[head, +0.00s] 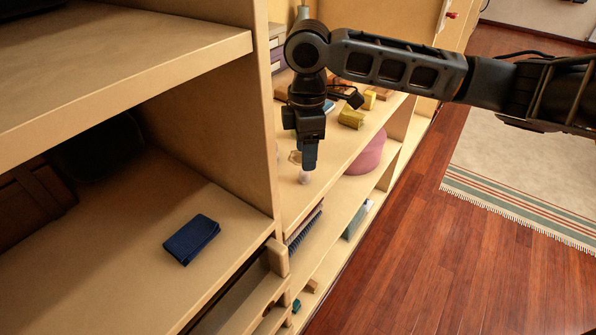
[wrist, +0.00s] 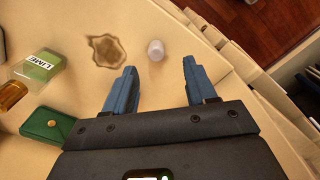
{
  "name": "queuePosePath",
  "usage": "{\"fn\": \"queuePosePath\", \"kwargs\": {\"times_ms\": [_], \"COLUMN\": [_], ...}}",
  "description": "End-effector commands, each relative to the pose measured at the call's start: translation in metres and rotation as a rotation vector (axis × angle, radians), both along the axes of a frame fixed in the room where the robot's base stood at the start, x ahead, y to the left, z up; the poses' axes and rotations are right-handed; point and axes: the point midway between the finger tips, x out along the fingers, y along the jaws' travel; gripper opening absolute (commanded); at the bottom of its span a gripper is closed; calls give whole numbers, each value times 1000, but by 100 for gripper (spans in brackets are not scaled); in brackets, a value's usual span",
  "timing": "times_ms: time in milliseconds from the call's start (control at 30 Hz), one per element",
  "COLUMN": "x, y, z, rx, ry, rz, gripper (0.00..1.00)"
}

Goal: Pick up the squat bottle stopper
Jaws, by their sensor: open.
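The squat bottle stopper looks to be the small pale lilac-white piece (wrist: 156,50) on the wooden shelf in the wrist view. It lies just beyond my fingertips, roughly in line with the gap between them. In the head view it shows as a small pale spot (head: 305,177) right below my gripper (head: 309,160). My gripper points down over the shelf. In the wrist view its two blue fingers (wrist: 160,78) are apart with nothing between them. Whether the stopper stands upright or lies on its side is hard to tell.
A brown stain-like patch (wrist: 106,50) is left of the stopper. A bottle labelled LIME (wrist: 38,66) and a green pouch (wrist: 47,125) lie further left. The shelf's front edge is close on the right. Yellow blocks (head: 351,117) sit further along the shelf.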

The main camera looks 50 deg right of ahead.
Motion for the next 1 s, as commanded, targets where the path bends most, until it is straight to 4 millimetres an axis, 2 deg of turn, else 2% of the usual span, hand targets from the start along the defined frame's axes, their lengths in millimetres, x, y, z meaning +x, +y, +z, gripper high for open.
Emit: {"fn": "queuePosePath", "kwargs": {"times_ms": [167,433,567,767,1000], "x": [2,5,5,5,5], "y": [-1,-3,-4,-4,-4], "z": [-16,-53,-61,-61,-61], "rx": [0,1,-1,-1,-1], "ry": [1,1,-1,-1,-1], "rz": [-2,-1,0,0,0], "gripper": [56,56,56,56,33]}}
